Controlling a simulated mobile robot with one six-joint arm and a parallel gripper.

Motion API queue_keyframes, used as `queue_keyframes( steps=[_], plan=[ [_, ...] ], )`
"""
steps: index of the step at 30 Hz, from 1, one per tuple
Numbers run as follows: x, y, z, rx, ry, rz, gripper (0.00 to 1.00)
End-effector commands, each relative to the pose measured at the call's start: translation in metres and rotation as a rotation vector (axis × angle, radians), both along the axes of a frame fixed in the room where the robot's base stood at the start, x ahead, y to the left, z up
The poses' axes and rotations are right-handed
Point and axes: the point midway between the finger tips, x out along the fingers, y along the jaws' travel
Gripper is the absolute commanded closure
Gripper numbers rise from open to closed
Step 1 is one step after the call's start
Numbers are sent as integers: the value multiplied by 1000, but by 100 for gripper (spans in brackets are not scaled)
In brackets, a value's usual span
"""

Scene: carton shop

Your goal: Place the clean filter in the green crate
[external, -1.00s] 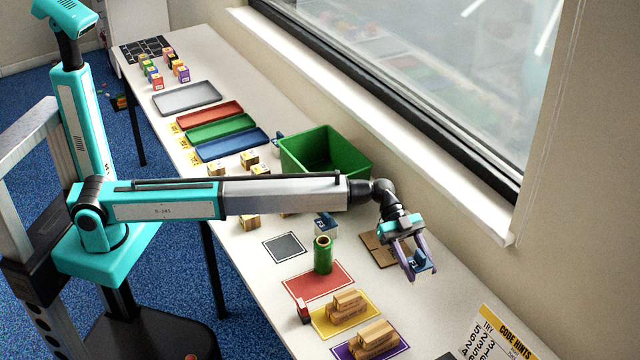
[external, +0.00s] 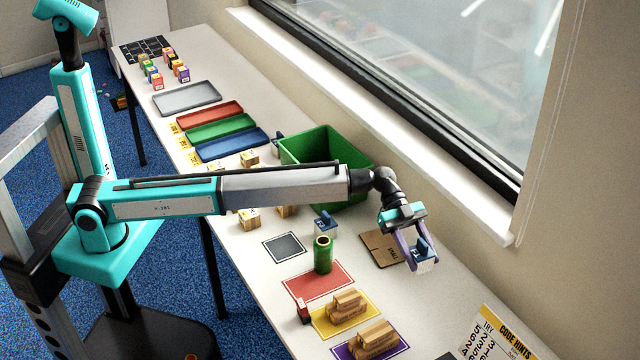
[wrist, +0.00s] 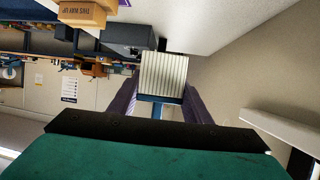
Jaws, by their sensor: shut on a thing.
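My gripper (external: 424,262) has purple fingers shut on a filter (external: 425,250) with a blue frame and pale pleats. It holds the filter above the table, beside a brown cardboard piece. In the wrist view the filter's pale, clean-looking pleats (wrist: 164,75) show between the fingers. The green crate (external: 358,168) stands open against the window side, left of and behind my gripper; my forearm hides part of its front. A second blue-topped filter-like thing (external: 325,222) stands on the table behind a green cylinder; its pleats are too small to judge.
The green cylinder (external: 323,255) stands by a red mat (external: 318,288). Wooden blocks (external: 347,304) sit on mats in front. Small boxes (external: 249,218) stand under my arm. Right of the cardboard the table is bare.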

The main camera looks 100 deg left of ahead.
Motion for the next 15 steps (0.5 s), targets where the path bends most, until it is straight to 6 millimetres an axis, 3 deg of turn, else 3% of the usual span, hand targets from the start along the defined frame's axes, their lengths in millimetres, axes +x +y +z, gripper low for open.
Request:
queue_keyframes(
  steps=[1,6,15],
  plan=[
    [0,0,15,1,-4,-1,78],
    [1,0,56,0,-3,0,78],
    [1,0,105,1,-1,0,78]
  ],
)
